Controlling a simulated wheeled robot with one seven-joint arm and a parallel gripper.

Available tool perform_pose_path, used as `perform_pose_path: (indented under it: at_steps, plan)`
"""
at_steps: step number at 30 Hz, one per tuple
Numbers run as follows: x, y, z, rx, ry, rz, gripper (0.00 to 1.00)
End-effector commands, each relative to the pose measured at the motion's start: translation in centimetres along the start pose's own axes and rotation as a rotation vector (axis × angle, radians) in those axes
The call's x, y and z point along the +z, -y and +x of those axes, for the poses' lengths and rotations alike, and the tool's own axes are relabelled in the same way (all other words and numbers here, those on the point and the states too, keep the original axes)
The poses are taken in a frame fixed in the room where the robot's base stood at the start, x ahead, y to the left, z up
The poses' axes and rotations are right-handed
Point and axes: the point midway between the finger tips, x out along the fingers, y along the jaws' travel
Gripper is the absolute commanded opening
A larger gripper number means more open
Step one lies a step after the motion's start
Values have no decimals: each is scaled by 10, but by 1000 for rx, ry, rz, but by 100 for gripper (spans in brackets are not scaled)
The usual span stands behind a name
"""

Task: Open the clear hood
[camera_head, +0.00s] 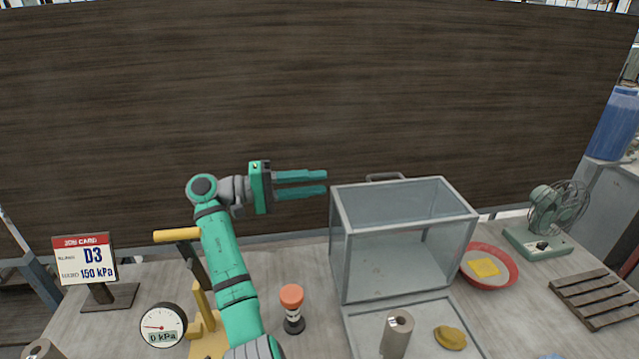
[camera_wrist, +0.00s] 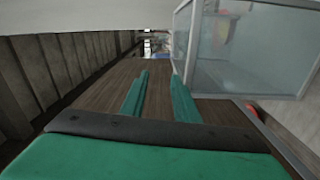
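In the wrist view the fingers (camera_wrist: 160,92) are also apart and empty, and the hood's panels (camera_wrist: 245,50) fill the upper right. The handle cannot be made out there.
A grey-brown cylinder (camera_head: 397,335) and a yellow lump (camera_head: 450,337) sit at the tray's front. A red bowl (camera_head: 511,268), green fan (camera_head: 540,240) and slatted rack (camera_head: 592,298) are to the right. An orange-topped bottle (camera_head: 292,300), gauge (camera_head: 163,325) and job card (camera_head: 85,260) are left.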

Motion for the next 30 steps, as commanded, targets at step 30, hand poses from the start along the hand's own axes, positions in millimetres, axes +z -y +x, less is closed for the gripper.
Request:
perform_pose_path:
  at_steps: [30]
  plan:
    - [-1, -1, -23, 1, -10, 2, 0]
